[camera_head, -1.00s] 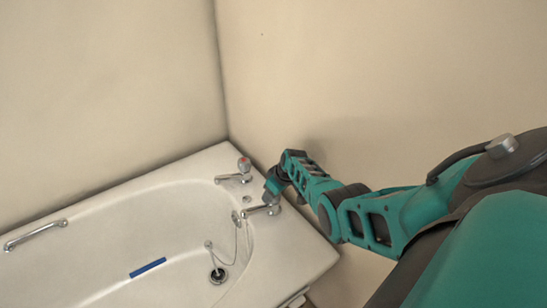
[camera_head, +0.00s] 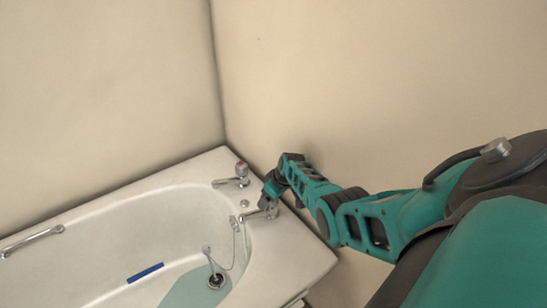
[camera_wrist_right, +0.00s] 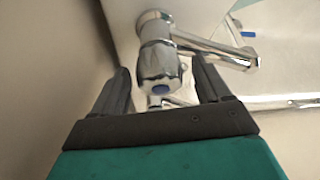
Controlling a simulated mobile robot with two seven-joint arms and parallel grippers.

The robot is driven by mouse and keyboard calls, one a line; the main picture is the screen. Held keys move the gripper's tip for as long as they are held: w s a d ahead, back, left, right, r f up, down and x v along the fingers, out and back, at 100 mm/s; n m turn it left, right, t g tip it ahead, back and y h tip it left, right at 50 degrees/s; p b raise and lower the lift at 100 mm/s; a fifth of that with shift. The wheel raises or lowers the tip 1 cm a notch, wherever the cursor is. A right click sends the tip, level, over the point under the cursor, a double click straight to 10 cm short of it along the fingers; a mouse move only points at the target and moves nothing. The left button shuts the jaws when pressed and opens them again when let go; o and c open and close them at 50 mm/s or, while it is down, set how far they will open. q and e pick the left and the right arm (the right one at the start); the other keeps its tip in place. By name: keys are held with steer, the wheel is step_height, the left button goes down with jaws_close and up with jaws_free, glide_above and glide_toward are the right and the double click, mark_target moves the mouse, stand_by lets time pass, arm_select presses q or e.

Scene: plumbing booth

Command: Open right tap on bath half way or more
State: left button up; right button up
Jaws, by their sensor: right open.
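The bath's right tap (camera_head: 256,214) is chrome, at the bath's right end, partly hidden by my right gripper (camera_head: 267,201) in the head view. In the right wrist view the tap's chrome head (camera_wrist_right: 158,66), with a blue spot, lies between the two fingers of my right gripper (camera_wrist_right: 160,70). The gripper is open, with a finger on each side of the head; I cannot tell whether either finger touches it. The left tap (camera_head: 236,178), with a red top, stands farther back on the rim. My left gripper is out of view.
The white bath (camera_head: 318,262) stands in the corner against beige walls. A teal patch, like water, lies on its floor around the drain (camera_head: 217,281). A plug chain, a blue strip (camera_head: 146,273) and a chrome grab handle (camera_head: 32,241) also show.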

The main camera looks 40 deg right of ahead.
steer(key=p+v, duration=0.5)
steer(key=v, duration=0.8)
steer(key=shift+p, duration=0.3)
steer(key=shift+d+f, duration=0.1)
steer(key=s+a+f+n+t, duration=0.1)
steer(key=s+a+f+t, duration=0.1)
steer(key=s+a, duration=0.55)
steer(key=s+a+f+n+t, duration=0.15)
steer(key=s+a, duration=0.25)
steer(key=a, duration=0.7)
steer(key=s+a+r+m+t+y, duration=0.1)
steer(key=s+a+r+t, duration=0.2)
steer(key=a, duration=0.6)
steer(key=shift+s+r+y, duration=0.3)
steer(key=shift+s+r, duration=0.45)
steer(key=shift+s, duration=0.1)
